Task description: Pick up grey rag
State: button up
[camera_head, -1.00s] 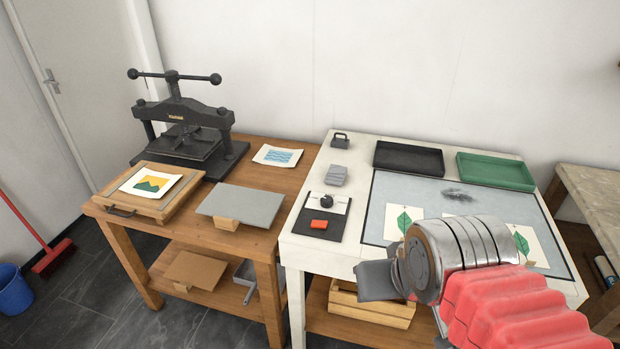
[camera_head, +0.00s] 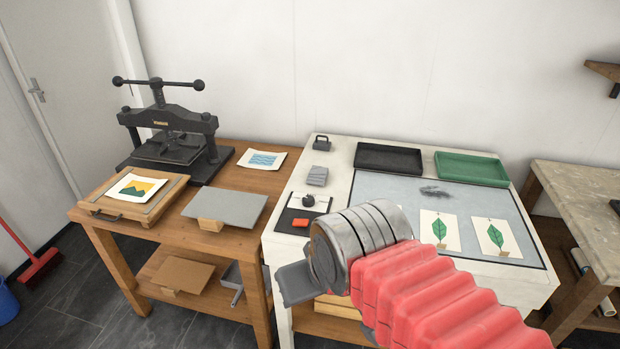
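The grey rag (camera_head: 317,176) lies folded on the left part of the white table (camera_head: 275,247), between a small dark block-like tool and a dark board. It is fully in view and nothing touches it. My gripper (camera_head: 296,284) is in front of the white table's front edge, below the rag in the picture and well apart from it. Its grey end is seen from the side, so I cannot tell whether the fingers are open or shut.
The dark tool (camera_head: 321,142) stands behind the rag. A black tray (camera_head: 388,158) and a green tray (camera_head: 471,167) stand at the back right. A wooden table with a black press (camera_head: 168,140) is on the left.

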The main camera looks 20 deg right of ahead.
aim_at(318, 176)
jog(key=z, duration=0.1)
jog(key=i, duration=1)
jog(key=u, duration=0.1)
